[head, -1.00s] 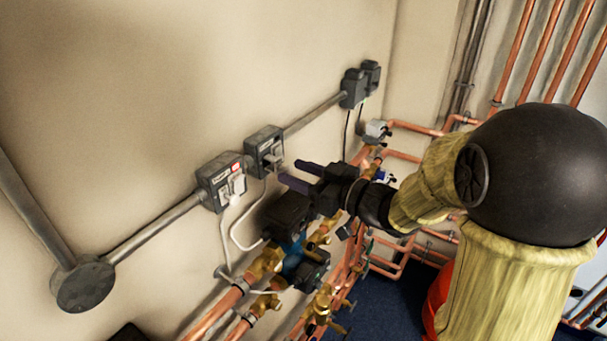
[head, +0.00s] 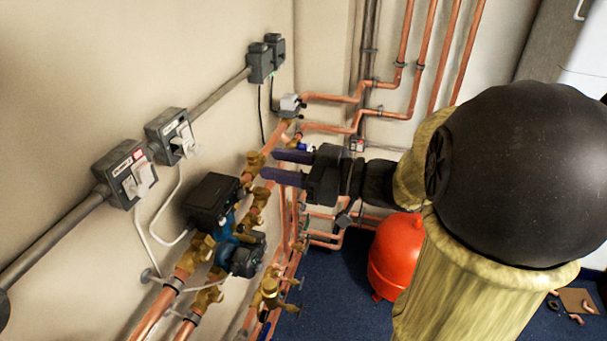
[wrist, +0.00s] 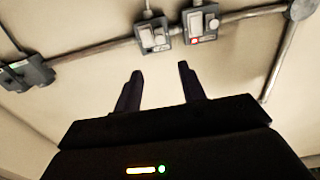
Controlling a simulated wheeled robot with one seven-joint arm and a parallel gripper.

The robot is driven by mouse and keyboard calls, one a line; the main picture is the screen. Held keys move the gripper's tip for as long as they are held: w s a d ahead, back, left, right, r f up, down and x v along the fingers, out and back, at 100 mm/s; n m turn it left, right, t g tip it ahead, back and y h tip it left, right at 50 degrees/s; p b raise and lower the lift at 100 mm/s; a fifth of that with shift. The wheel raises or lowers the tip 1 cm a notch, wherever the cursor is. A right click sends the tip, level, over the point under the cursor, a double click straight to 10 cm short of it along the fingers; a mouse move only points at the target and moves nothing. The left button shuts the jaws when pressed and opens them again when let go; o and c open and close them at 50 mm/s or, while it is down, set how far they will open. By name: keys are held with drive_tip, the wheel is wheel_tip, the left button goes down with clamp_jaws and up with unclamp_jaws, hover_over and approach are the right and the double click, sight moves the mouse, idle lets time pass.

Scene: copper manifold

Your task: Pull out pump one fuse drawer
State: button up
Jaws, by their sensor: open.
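Two grey fused switch boxes with white fronts are on the wall at left. The nearer box (head: 126,174) has a red mark, which shows on the right-hand box in the wrist view (wrist: 203,25). The farther box (head: 171,135) is the left-hand one there (wrist: 153,36). Their labels are too blurred to tell surely which is pump one. No fuse drawer stands out clearly. My gripper (head: 270,165) is open and empty, to the right of both boxes and apart from them. In the wrist view its fingers (wrist: 160,71) point towards the wall below the boxes.
A black pump unit (head: 211,200) and brass valves sit on copper pipes (head: 155,310) below the boxes. White cables (head: 160,215) hang from the boxes. Dark boxes (head: 265,60) are farther along the wall conduit. A red vessel (head: 393,262) stands on the blue floor.

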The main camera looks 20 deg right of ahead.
drive_tip(key=shift+b+v, duration=0.3)
drive_tip(key=shift+v, duration=1.55)
drive_tip(key=w+d+f+m+t+h, duration=0.3)
drive_tip(key=w+d+f+m+h, duration=0.3)
drive_tip(key=w+f+m+h, duration=0.45)
drive_tip(key=s+a+f+g+h, duration=0.2)
drive_tip(key=s+f+g, duration=0.3)
drive_tip(key=s, duration=0.3)
drive_tip(key=s+a+f+g+h, duration=0.2)
drive_tip(key=s+f+g, duration=0.3)
drive_tip(key=s+f, duration=0.2)
drive_tip(key=shift+s+a+f+m, duration=0.35)
drive_tip(key=shift+s+a+f, duration=0.05)
drive_tip(key=shift+f, duration=0.25)
drive_tip(key=shift+h, duration=0.25)
drive_tip(key=shift+c, duration=0.5)
drive_tip(key=shift+a, duration=0.1)
